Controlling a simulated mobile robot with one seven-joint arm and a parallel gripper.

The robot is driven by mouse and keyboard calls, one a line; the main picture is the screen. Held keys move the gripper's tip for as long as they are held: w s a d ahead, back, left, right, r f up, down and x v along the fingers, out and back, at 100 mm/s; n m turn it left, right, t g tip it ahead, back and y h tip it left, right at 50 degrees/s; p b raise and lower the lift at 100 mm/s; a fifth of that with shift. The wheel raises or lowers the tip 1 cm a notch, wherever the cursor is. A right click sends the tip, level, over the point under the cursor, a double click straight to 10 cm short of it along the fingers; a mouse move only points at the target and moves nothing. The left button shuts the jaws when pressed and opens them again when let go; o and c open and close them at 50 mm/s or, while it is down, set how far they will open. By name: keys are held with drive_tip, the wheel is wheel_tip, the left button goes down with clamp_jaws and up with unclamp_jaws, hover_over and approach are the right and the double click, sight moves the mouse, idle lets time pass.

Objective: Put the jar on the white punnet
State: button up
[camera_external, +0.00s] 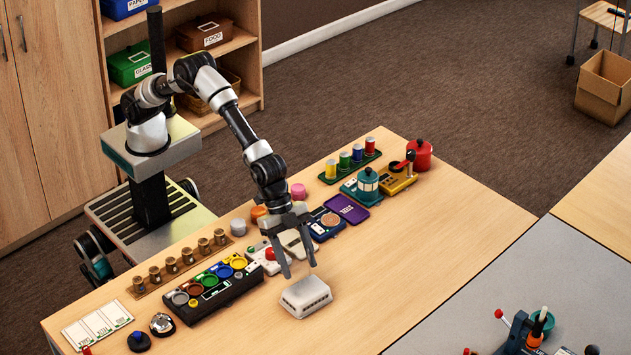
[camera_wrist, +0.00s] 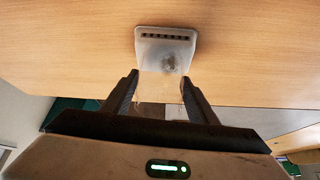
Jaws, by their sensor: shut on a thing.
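The white punnet (camera_external: 306,297) is a small pale box with slots along its side, lying on the wooden table near its front edge. It also shows in the wrist view (camera_wrist: 166,37), ahead of the fingertips. My gripper (camera_external: 299,268) points down just above and behind the punnet. In the wrist view my gripper (camera_wrist: 160,86) is shut on a clear, see-through jar (camera_wrist: 158,88), which covers part of the punnet from that side. The jar is hardly visible in the external view. I cannot tell whether it touches the punnet.
A black tray of coloured cups (camera_external: 210,288) stands left of the punnet. A red-knobbed device (camera_external: 268,256) and a dark blue scale (camera_external: 325,223) are behind it. Several small brown jars (camera_external: 187,256) stand in a row. The table right of the punnet is clear.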

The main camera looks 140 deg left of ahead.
drive_tip(key=shift+f, duration=1.2)
drive_tip(key=shift+f, duration=0.25)
drive_tip(key=o, duration=1.1)
drive_tip(key=shift+o, duration=0.2)
